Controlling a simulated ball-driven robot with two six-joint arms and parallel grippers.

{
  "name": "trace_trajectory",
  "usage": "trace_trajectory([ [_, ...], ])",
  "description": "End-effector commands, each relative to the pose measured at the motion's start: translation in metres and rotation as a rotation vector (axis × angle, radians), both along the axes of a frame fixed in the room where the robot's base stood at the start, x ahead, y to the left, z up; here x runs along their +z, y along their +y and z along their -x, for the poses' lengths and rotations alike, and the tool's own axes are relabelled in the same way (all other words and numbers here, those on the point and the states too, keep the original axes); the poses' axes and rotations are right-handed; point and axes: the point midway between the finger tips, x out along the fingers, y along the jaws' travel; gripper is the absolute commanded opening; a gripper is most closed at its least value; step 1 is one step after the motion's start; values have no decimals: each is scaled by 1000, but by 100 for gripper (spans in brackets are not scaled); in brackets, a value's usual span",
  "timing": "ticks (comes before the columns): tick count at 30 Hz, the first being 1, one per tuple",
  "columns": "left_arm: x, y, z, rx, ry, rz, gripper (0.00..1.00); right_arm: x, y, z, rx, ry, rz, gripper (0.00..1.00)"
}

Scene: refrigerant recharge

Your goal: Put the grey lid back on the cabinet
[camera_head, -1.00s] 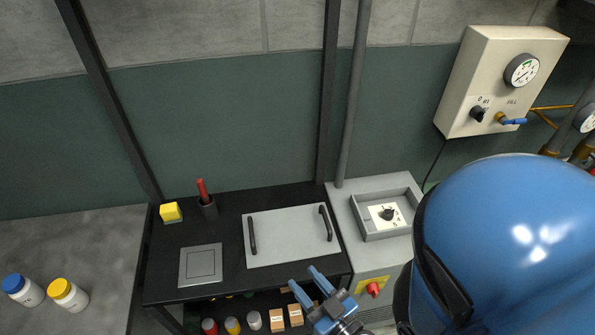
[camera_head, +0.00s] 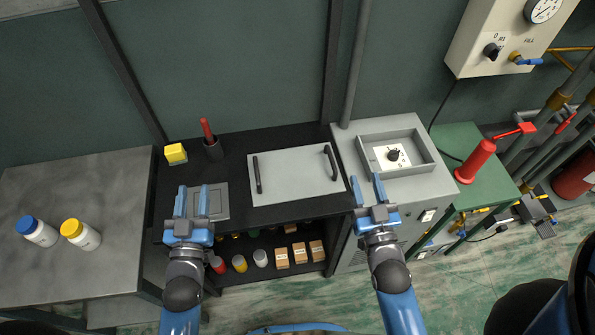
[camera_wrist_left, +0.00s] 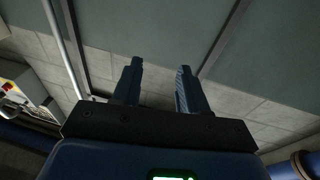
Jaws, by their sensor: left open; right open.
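The grey lid (camera_head: 295,176) is a flat plate with two black handles, lying on the black bench top (camera_head: 238,150). The grey cabinet (camera_head: 352,145) stands just right of the bench, its raised rectangular rim (camera_head: 433,168) open on top around a white dial panel (camera_head: 390,157). My left gripper (camera_head: 191,200) is open and empty, over the square grey plate, left of the lid. In the left wrist view its two fingers (camera_wrist_left: 158,85) stand apart with only wall behind. My right gripper (camera_head: 367,190) is open and empty near the cabinet's front left, right of the lid.
A yellow block (camera_head: 176,153) and a dark cup with a red-handled tool (camera_head: 210,139) stand at the bench's back. Jars and boxes (camera_head: 282,257) fill the shelf below.

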Motion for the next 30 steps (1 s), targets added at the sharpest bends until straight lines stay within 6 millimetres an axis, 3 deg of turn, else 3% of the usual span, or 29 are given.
trace_trajectory([
  [1, 1, -4, -26, -8, -6, 9, 43, 1, 6, -26, 9, -5, 5, 43],
  [9, -5, -29, -152, -60, 131, 69, 43, -8, 38, -153, 37, 133, 52, 43],
  [15, -10, -55, -237, -106, 350, 118, 43, -14, 61, -239, 36, 350, 103, 43],
  [18, -13, -70, -270, -128, 506, 142, 43, -18, 71, -272, 25, 504, 133, 43],
  [23, -25, -91, -295, -152, 822, 174, 43, -30, 78, -297, -10, 815, 189, 43],
  [26, -36, -100, -290, -154, 1030, 182, 43, -40, 75, -291, -40, 1021, 220, 43],
  [30, -52, -104, -264, -140, 1303, 187, 43, -55, 68, -265, -85, 1290, 255, 43],
])
